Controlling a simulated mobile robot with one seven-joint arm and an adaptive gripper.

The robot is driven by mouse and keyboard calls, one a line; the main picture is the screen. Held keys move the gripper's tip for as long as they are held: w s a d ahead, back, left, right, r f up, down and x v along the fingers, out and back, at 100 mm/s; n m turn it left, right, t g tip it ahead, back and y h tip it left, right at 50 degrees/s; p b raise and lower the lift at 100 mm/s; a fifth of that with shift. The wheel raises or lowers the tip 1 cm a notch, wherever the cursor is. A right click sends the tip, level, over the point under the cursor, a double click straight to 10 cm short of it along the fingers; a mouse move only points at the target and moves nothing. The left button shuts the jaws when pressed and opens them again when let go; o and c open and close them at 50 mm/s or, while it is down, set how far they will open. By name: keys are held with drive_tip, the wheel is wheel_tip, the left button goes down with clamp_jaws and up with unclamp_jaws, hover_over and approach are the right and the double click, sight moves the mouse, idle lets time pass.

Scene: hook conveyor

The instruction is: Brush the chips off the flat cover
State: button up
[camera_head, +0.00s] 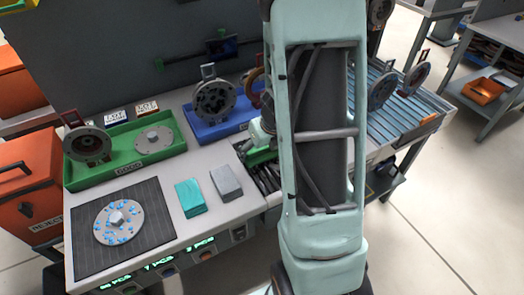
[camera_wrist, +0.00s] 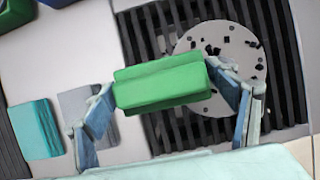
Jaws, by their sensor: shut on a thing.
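My gripper (camera_wrist: 162,78) is shut on a green block-shaped brush (camera_wrist: 160,92), one finger at each end. No bristles can be made out. In the wrist view, a flat grey cover (camera_wrist: 205,42) strewn with small dark chips lies on a dark slatted grate (camera_wrist: 287,70). The brush overlaps the cover's lower left part in this view; whether it touches is unclear. In the head view, the brush (camera_head: 262,157) shows over the grate (camera_head: 262,178) left of my arm. My arm hides the cover there.
A grey block (camera_head: 226,182) and a teal block (camera_head: 190,197) stand left of the grate. A hubbed disc with blue bits (camera_head: 118,222) lies on a dark mat (camera_head: 150,205). A green tray (camera_head: 110,176) and a blue tray (camera_head: 205,132) hold round parts behind.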

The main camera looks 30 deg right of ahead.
drive_tip(key=shift+w+f+p, duration=0.1)
drive_tip(key=shift+w+p, duration=0.3)
drive_tip(key=shift+w, duration=0.65)
drive_tip(key=shift+s+f+b, duration=0.2)
drive_tip(key=shift+s+b, duration=0.35)
drive_tip(key=shift+s, duration=0.4)
drive_tip(key=shift+s+r+b, duration=0.1)
drive_tip(key=shift+s+b, duration=0.25)
drive_tip(key=shift+s, duration=1)
drive_tip(key=shift+w+r+p, duration=0.2)
drive_tip(key=shift+w+p, duration=0.4)
drive_tip(key=shift+w, duration=0.4)
drive_tip(key=shift+w+f+p, duration=0.15)
drive_tip(key=shift+w+p, duration=0.35)
drive_tip(key=shift+w, duration=0.8)
wheel_tip(320, 180, up, 6)
drive_tip(key=p, duration=0.6)
